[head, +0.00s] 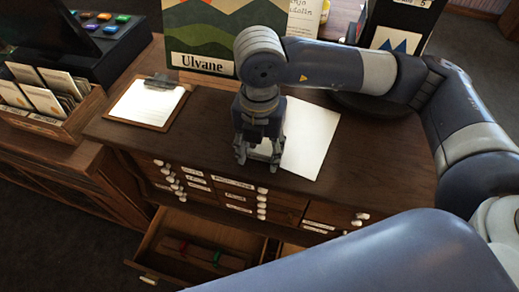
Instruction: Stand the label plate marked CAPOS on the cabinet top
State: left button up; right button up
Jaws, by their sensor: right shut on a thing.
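My right gripper (262,163) points down over the front part of the dark wooden cabinet top (215,125). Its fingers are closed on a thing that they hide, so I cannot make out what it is. No plate with readable CAPOS lettering shows in the head view. I cannot tell whether the held thing touches the cabinet top. My left gripper is out of view.
A white sheet (312,140) lies right of the gripper, a clipboard (150,103) left of it. The "Ulvane" board (205,62) stands behind. Below, a drawer (150,250) is open. A card box (50,122) stands at left.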

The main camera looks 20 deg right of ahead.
jog(key=shift+f, duration=0.15)
jog(key=o, duration=1)
notch_tip(320, 180, up, 12)
